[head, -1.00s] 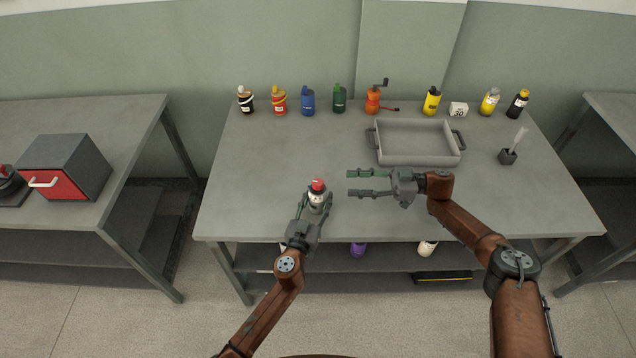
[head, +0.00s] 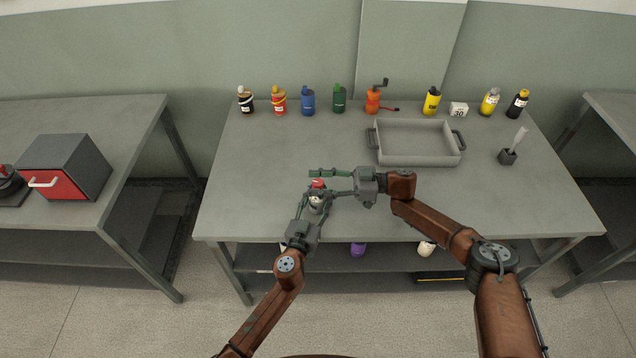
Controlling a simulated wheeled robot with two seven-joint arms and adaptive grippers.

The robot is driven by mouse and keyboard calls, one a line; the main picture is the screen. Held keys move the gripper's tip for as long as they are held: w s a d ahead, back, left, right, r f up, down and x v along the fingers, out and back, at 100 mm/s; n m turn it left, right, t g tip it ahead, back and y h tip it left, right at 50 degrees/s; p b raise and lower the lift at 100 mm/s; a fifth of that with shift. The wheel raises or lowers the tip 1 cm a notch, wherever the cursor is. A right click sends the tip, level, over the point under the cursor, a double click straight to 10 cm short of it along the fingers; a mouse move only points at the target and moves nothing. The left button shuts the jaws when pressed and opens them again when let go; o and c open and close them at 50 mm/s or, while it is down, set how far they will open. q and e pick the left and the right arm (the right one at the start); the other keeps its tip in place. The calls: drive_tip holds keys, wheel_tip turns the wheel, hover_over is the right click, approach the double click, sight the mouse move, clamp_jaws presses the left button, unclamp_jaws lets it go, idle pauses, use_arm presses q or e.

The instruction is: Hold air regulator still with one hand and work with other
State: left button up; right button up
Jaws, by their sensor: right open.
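The air regulator (head: 316,202) is a small pale grey body with a red knob (head: 317,184) on top. It stands upright near the front edge of the grey table. My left gripper (head: 317,206) reaches in from the front with its fingers on either side of the body and appears shut on it. My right gripper (head: 322,182) comes from the right and is open at knob height. Its far finger lies behind the knob and its near finger is at the knob's front right. Contact with the knob cannot be made out.
A grey tray (head: 414,162) stands right of centre on the table (head: 255,190). Several bottles and an orange hand-cranked device (head: 373,101) line the back edge. A dark brush holder (head: 508,157) is at the right. The table's left part is clear.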

clamp_jaws()
idle(0.4)
drive_tip(key=shift+w+n+g, duration=0.2)
drive_tip(key=shift+n+g, duration=0.1)
drive_tip(key=shift+g, duration=0.2)
drive_tip(key=shift+s+d+n+g, duration=0.15)
drive_tip(key=shift+n+g, duration=0.25)
drive_tip(key=shift+g, duration=0.2)
unclamp_jaws()
